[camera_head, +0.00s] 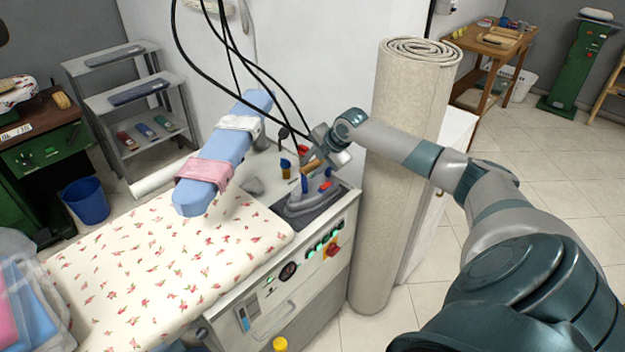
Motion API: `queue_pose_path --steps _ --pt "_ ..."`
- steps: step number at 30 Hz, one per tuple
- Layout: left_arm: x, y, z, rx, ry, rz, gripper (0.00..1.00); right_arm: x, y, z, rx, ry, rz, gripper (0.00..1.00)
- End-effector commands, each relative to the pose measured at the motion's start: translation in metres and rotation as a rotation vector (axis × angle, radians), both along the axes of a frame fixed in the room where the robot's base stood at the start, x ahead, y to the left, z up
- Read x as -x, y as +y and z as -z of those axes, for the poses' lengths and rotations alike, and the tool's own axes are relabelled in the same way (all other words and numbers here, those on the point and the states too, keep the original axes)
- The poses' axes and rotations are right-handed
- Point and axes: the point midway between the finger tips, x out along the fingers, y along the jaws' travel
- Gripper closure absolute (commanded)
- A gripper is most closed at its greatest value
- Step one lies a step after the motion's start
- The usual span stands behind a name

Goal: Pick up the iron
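The iron (302,205) has a grey metal body with blue and red parts. It sits on a dark rest at the right end of the ironing station. My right gripper (316,163) is just above it, reaching in from the right. A brown, handle-like piece shows by the fingers. I cannot tell whether the fingers touch it or how far apart they are. My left gripper is out of view.
The padded floral board (150,265) fills the station's left side. A blue sleeve board (225,150) with folded cloths stands above it. Black cables hang close to my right gripper. A tall rolled carpet (395,190) stands right of the station, close to my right arm.

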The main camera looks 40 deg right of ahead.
Motion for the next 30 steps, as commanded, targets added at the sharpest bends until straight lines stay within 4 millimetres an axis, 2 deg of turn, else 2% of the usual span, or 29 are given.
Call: queue_pose_path --steps 6,13,28,29,30 --pt "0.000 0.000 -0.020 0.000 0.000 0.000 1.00 -0.011 -0.002 0.017 -0.004 0.001 0.002 0.69" --pt "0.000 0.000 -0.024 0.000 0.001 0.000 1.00 -0.022 -0.001 0.034 -0.001 -0.001 0.000 0.69" --pt "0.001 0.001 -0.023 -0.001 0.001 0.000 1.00 -0.022 -0.001 0.037 -0.001 0.000 -0.001 0.69" --pt "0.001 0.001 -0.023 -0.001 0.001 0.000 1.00 -0.022 -0.001 0.037 -0.001 0.000 -0.001 0.72" --pt "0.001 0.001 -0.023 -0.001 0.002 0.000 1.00 -0.022 -0.001 0.037 -0.001 0.000 -0.001 0.81"
